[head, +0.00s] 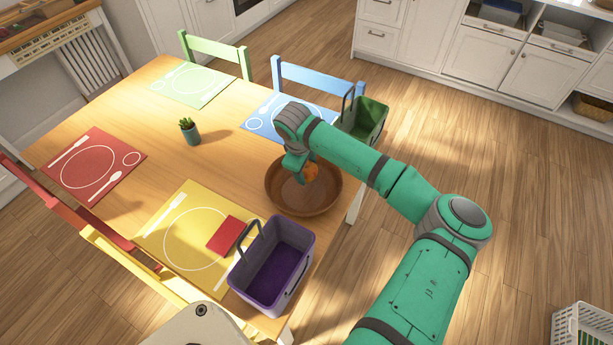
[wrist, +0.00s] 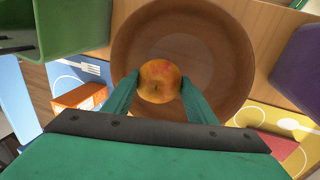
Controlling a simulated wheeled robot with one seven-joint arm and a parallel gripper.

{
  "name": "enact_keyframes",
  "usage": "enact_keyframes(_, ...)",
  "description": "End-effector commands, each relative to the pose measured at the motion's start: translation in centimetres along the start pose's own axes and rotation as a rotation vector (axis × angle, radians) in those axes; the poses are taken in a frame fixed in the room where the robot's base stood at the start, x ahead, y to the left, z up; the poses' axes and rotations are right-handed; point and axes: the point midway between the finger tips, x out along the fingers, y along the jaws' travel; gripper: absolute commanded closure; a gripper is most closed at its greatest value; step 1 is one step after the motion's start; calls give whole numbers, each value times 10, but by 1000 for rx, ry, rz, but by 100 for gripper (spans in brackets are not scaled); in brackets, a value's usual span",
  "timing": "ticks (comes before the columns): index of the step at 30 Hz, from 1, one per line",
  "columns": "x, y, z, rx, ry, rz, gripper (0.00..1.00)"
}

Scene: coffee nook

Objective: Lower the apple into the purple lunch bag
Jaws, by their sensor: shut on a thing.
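An orange-red apple (wrist: 160,82) is between the two fingers of my gripper (wrist: 160,88), which is shut on it. In the wrist view the apple is over the round brown wooden bowl (wrist: 232,45). The head view shows the bowl (head: 305,207) near the table's right edge, with my gripper (head: 300,170) and the apple (head: 311,171) above it. Whether the apple touches the bowl is unclear. The purple lunch bag (head: 268,275) stands open at the table's near corner, its dark handle raised at the left; part of it shows in the wrist view (wrist: 298,65).
A green bag (head: 371,117) stands beyond the bowl at the far right edge. A red napkin-like square (head: 225,235) lies on the yellow mat (head: 165,232), left of the purple bag. A small potted plant (head: 190,132) stands mid-table. Between them the wood is mostly bare.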

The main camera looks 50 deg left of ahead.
Motion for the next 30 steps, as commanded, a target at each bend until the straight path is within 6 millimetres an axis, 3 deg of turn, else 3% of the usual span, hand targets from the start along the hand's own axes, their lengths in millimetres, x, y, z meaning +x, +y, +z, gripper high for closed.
enact_keyframes(4, -25, 7, 0, 1, 2, 3, 75)
enact_keyframes(12, -54, 8, 1, 0, 2, 1, 75)
enact_keyframes(30, -140, -35, 18, -2, 2, 1, 75)
